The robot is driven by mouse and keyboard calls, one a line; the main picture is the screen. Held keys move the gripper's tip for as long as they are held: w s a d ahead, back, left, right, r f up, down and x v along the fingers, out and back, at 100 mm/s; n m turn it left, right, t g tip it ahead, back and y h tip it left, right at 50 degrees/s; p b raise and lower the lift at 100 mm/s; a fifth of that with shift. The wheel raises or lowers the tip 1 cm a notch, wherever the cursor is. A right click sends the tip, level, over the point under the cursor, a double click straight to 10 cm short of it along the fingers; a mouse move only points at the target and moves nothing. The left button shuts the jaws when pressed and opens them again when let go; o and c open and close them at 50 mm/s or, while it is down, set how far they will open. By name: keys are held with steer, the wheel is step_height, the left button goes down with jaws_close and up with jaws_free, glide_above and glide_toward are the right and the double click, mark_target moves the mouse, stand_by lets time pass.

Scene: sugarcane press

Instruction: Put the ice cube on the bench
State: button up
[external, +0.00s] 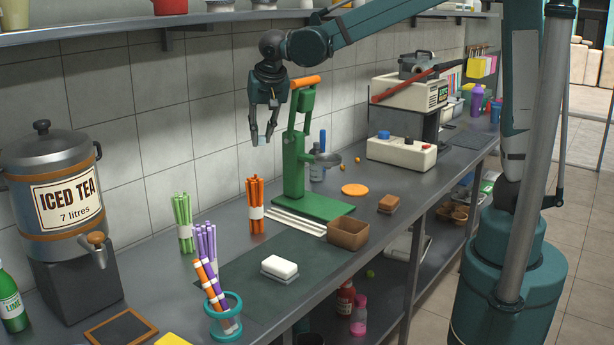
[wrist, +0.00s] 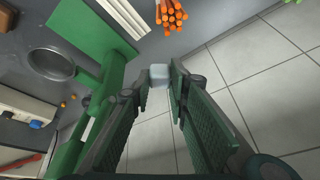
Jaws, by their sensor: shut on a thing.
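The ice cube (wrist: 159,74) is a small pale, see-through block between my fingertips in the wrist view. It also shows in the external view (external: 262,140) at the lower tip of my gripper (external: 263,138). My gripper (wrist: 160,78) is shut on the cube and points down, holding it well above the bench. It is just left of the green press (external: 295,150) and in front of the tiled wall. The bench (external: 165,270) is a long dark grey counter along the wall.
Orange sticks (external: 255,205) stand on the bench below my gripper, with green sticks (external: 183,222) to the left. A dark mat (external: 235,270) carries a white block in a dish (external: 279,268). A brown box (external: 348,232) sits near the front edge. An iced tea dispenser (external: 60,190) stands at left.

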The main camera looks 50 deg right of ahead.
steer(key=s+d+r+n+y+b, duration=0.1)
steer(key=s+d+n, duration=0.1)
steer(key=d, duration=0.7)
steer(key=s+d+n+b, duration=0.1)
steer(key=s+d+n, duration=0.15)
steer(key=d, duration=0.75)
steer(key=m+g+h+p, duration=0.4)
steer(key=m+p, duration=0.3)
steer(key=m, duration=0.8)
glide_above(377, 168)
step_height(377, 168, down, 18)
steer(key=shift+d+f, duration=0.2)
steer(key=shift+f, duration=0.05)
steer(key=shift+w+f, duration=0.1)
steer(key=shift+f+b, duration=0.3)
steer(key=shift+f, duration=2.75)
